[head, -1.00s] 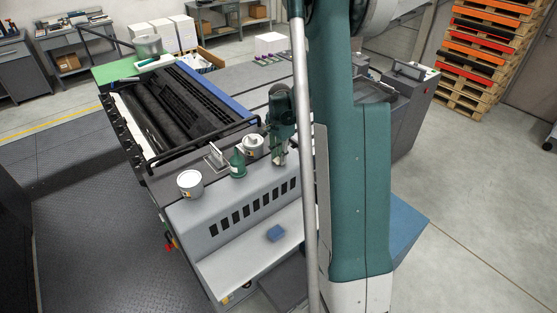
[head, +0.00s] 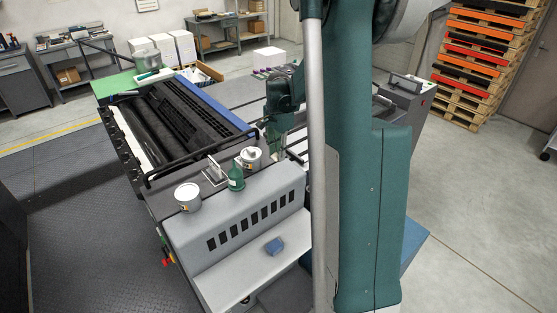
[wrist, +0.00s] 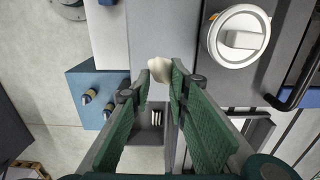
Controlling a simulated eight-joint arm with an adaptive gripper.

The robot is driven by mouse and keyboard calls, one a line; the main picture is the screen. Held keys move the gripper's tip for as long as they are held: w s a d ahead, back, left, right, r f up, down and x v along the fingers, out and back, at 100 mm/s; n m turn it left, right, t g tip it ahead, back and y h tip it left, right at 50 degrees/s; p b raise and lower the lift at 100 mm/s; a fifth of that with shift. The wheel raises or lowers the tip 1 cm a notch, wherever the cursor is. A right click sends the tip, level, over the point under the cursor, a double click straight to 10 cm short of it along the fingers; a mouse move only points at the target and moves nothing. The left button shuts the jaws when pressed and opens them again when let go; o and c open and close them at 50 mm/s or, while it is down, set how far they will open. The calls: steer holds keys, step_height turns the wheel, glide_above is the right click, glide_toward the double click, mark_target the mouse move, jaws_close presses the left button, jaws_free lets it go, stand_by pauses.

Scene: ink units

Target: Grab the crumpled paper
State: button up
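The crumpled paper (wrist: 160,70) shows in the wrist view as a small cream-white lump between the tips of my two green fingers. Both fingertips (wrist: 162,78) touch its sides, so my gripper looks shut on it. In the head view my gripper (head: 276,143) hangs at the right of the white cans, above the far edge of the grey machine housing. I cannot make out the paper clearly in the head view.
A blue block (head: 274,246) lies on the lower ledge. The dark roller bed (head: 185,110) is at the left. Free floor (head: 490,230) lies at the right.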

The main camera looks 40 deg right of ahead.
steer(key=shift+r, duration=0.4)
